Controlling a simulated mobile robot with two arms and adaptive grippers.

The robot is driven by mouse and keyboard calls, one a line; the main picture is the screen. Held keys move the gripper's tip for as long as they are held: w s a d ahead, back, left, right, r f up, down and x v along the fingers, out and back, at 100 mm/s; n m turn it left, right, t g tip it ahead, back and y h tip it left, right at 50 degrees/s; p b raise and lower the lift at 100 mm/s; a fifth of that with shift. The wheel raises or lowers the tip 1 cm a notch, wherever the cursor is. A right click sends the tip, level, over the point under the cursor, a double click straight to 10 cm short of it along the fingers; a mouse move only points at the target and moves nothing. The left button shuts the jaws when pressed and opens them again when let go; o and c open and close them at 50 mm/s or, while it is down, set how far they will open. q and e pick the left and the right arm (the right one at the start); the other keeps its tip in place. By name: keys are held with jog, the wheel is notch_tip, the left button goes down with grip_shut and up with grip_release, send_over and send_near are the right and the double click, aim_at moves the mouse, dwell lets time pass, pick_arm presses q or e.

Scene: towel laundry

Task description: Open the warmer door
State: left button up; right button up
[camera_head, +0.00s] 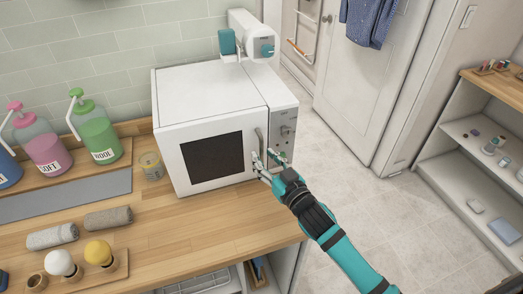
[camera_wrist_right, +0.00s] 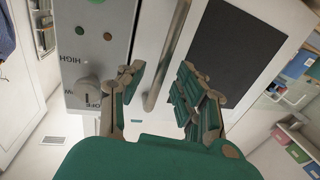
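The white box-shaped warmer (camera_head: 210,93) stands on the wooden counter in the head view, its door shut. The door has a dark window (camera_head: 213,157) and an upright bar handle (camera_head: 260,142) at its right edge. In the right wrist view the handle (camera_wrist_right: 166,58) runs between the two fingers. My right gripper (camera_head: 266,164) is at the handle's lower part, coming from the lower right. In the wrist view the right gripper (camera_wrist_right: 158,92) is open, with visible gaps on both sides of the handle. A control panel with a knob (camera_wrist_right: 88,90) is beside the door. My left gripper is not in view.
Pump bottles (camera_head: 96,133) stand at the left, with a small jar (camera_head: 151,166) near the warmer. Rolled towels (camera_head: 108,217) lie on the counter's front left. The counter (camera_head: 200,222) before the door is mostly clear. A shelf unit (camera_head: 475,160) stands at the right.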

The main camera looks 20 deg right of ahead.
jog(key=shift+x, duration=1.1)
grip_shut()
